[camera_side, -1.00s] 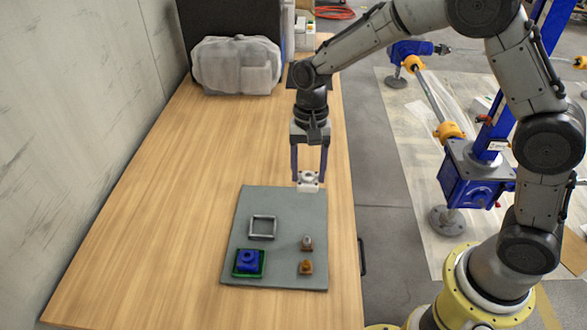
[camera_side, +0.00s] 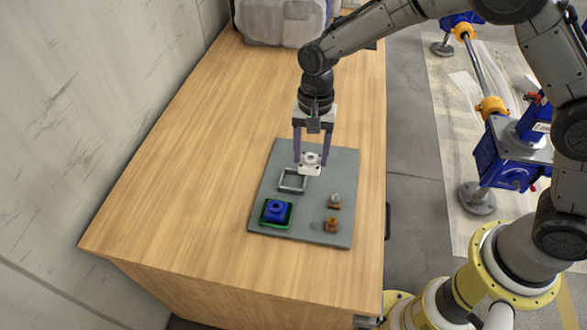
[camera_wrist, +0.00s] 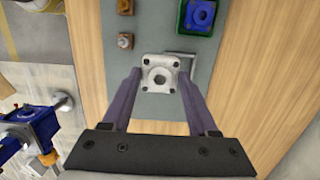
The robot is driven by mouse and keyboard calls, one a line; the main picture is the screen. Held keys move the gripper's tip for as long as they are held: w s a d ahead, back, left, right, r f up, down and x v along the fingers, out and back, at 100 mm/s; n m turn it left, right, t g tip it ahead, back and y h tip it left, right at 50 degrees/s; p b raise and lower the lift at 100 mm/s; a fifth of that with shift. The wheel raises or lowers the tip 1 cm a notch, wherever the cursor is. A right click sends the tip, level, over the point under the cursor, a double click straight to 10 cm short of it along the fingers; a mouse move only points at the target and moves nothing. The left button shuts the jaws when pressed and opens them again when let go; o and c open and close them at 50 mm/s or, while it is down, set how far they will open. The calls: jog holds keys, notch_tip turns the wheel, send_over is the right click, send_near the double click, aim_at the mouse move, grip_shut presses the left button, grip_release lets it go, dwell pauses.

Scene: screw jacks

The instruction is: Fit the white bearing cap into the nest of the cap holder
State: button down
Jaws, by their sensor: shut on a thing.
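The white bearing cap (camera_side: 311,163), a square flange with a round hub and a central hole, is held between the fingers of my gripper (camera_side: 311,160). The cap also shows in the wrist view (camera_wrist: 159,74), between the tips of the gripper (camera_wrist: 159,80). A grey open square frame (camera_side: 292,181), which looks like the nest of the cap holder, lies on the grey board just left of and nearer the camera than the cap. In the wrist view the cap partly hides this frame (camera_wrist: 190,56). The cap appears above the board; the exact gap cannot be told.
On the grey board (camera_side: 300,228) a blue part (camera_side: 276,209) sits in a green square holder (camera_side: 264,218). Two small brownish parts stand at the right, one farther (camera_side: 334,202) and one nearer (camera_side: 331,224). The wooden table (camera_side: 200,180) left of the board is clear.

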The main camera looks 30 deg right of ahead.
jog(key=w+f, duration=0.1)
jog(key=w+a+f, duration=0.1)
jog(key=f, duration=0.1)
jog(key=w+f, duration=0.2)
jog(key=shift+a+f, duration=0.15)
jog(key=shift+a, duration=0.25)
jog(key=shift+w+f, duration=0.15)
jog(key=shift+f, duration=1.5)
jog(key=shift+f, duration=0.15)
jog(key=shift+c, duration=0.9)
grip_release()
notch_tip(320, 180, up, 12)
jog(key=d, duration=0.1)
jog(key=shift+w, duration=0.45)
